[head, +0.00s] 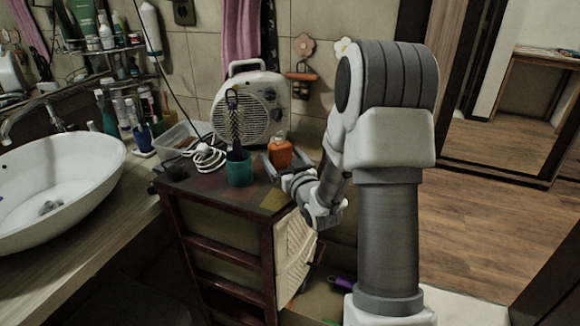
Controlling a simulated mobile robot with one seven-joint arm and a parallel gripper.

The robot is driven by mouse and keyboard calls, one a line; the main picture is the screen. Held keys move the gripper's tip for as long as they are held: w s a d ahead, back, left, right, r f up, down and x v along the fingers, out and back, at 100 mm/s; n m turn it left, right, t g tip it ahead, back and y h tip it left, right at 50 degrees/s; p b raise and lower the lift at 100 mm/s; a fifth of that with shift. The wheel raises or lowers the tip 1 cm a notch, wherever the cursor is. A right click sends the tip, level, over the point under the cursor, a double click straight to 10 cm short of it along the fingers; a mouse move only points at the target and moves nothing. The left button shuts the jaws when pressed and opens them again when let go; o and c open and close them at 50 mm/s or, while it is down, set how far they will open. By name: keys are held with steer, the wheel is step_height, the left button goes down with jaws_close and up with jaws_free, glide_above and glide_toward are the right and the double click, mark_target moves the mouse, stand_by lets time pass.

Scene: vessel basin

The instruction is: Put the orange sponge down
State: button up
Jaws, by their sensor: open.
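The orange sponge (280,154) is at the right side of the small dark cabinet's top (218,184), in front of the heater. It looks upright, with a paler tip on top. My gripper (282,164) reaches in from the right, low over the cabinet top. Its grey fingers are open, one on each side of the sponge's lower part. Its base is partly hidden by the gripper, and I cannot tell if the fingers touch it.
A teal cup with a brush (239,170) stands just left of the gripper. Behind are a white fan heater (251,108), a coiled white cable (206,157) and a clear plastic box (178,141). A white basin (58,182) is at the left. Open floor lies right.

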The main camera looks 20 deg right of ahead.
steer(key=s, duration=0.9)
steer(key=shift+s+r+p, duration=0.15)
steer(key=shift+r+p, duration=0.2)
steer(key=shift+d+f+p, duration=0.1)
steer(key=shift+p, duration=0.95)
steer(key=p, duration=0.3)
steer(key=shift+s, duration=0.4)
steer(key=s+p, duration=0.1)
steer(key=p, duration=0.3)
steer(key=shift+s+f, duration=0.1)
steer(key=shift+s, duration=0.25)
